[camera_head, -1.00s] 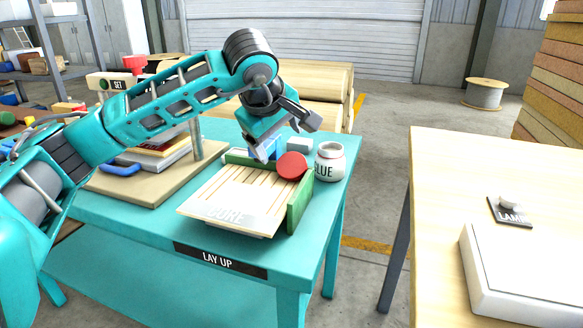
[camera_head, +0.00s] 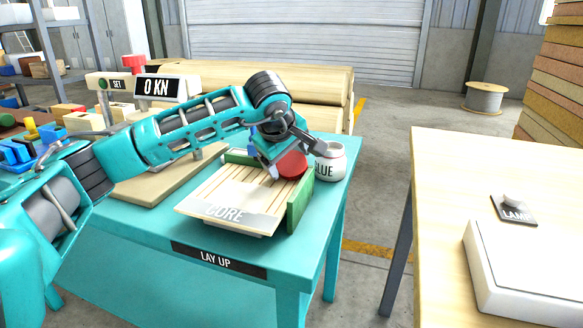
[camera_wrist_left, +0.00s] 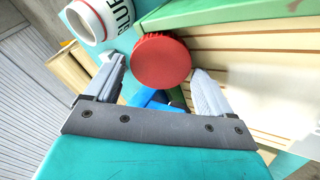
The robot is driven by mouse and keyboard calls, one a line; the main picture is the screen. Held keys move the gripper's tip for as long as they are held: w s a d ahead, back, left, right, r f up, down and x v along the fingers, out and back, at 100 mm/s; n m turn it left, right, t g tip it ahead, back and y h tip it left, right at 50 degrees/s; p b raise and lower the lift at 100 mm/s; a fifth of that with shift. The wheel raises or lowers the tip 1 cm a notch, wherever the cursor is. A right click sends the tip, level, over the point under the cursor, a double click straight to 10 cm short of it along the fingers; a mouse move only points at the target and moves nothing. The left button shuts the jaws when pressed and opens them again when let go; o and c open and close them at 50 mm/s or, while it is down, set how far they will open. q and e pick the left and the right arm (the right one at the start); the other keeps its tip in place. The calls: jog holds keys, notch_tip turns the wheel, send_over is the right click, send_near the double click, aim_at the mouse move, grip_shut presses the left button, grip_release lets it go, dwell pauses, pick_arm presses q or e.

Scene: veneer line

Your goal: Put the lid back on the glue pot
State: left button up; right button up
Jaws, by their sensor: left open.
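The lid is a red ribbed disc (camera_head: 293,164). It stands at the far right of the slatted core tray, by the green edge strip. In the left wrist view the lid (camera_wrist_left: 161,61) is just beyond and between the fingertips, not clearly touched by them. My left gripper (camera_head: 296,161) is open with its fingers spread around the lid's near side; the wrist view shows it too (camera_wrist_left: 158,78). The white glue pot (camera_head: 330,162) stands upright right of the lid, its label partly hidden by a finger. In the wrist view the pot (camera_wrist_left: 92,20) shows an uncovered mouth. My right gripper is not seen.
A green-edged tray with a CORE board (camera_head: 232,205) lies on the teal LAY UP table (camera_head: 328,205). A blue object (camera_wrist_left: 150,99) is below the lid in the wrist view. A pale table (camera_head: 440,215) stands to the right, across an open floor gap.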

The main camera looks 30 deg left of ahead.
aim_at(288, 166)
pick_arm(q)
jog(key=shift+w+f, duration=0.1)
jog(key=shift+f, duration=0.15)
jog(key=c, duration=0.9)
jog(key=shift+o, duration=0.2)
jog(key=shift+r, duration=0.1)
notch_tip(288, 166, up, 20)
jog(key=p, duration=0.5)
jog(key=shift+w, duration=0.1)
